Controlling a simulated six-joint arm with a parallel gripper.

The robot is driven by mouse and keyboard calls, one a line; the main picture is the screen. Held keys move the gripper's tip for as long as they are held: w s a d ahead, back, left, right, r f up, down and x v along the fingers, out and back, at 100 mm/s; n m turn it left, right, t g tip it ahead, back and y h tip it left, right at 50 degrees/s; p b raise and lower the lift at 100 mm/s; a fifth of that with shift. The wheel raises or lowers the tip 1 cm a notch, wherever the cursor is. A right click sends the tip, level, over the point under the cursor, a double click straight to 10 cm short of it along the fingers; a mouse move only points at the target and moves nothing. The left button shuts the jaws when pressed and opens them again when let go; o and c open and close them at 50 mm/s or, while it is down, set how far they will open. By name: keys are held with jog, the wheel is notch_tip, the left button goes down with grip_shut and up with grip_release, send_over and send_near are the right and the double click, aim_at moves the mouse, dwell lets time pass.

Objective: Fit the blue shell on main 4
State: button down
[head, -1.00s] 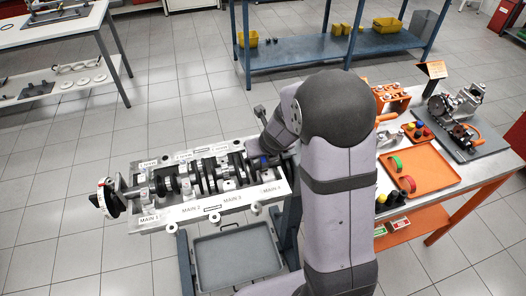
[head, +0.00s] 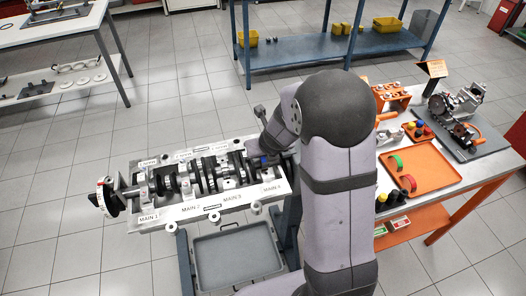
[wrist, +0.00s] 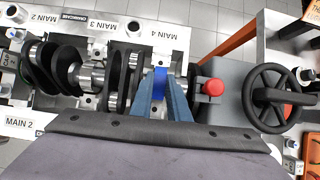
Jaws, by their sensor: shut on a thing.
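The blue shell (wrist: 160,84) is between the fingertips of my gripper (wrist: 162,90) in the wrist view. My gripper is shut on it and is over the main 4 end of the crankshaft (wrist: 100,77). The MAIN 4 label (wrist: 157,32) is just beyond the shell in the wrist view. In the head view a small patch of blue (head: 264,160) shows beside my arm, above the MAIN 4 label (head: 272,188). The fingers hide the main 4 saddle, so I cannot tell whether the shell touches it.
A red button (wrist: 213,87) and black handwheel (wrist: 271,97) are right of the gripper. An orange tray (head: 432,160) holds a green shell (head: 396,164) and a red shell (head: 408,183). An empty grey tray (head: 238,258) lies below the engine block (head: 180,212).

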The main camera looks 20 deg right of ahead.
jog(key=shift+r+p, duration=0.25)
jog(key=shift+p, duration=0.05)
dwell(0.5)
jog(key=c, duration=1.9)
grip_release()
jog(key=shift+r, duration=0.25)
jog(key=shift+r+p, duration=0.35)
jog(key=shift+p, duration=0.25)
jog(key=shift+r+p, duration=0.9)
jog(key=shift+o, duration=0.4)
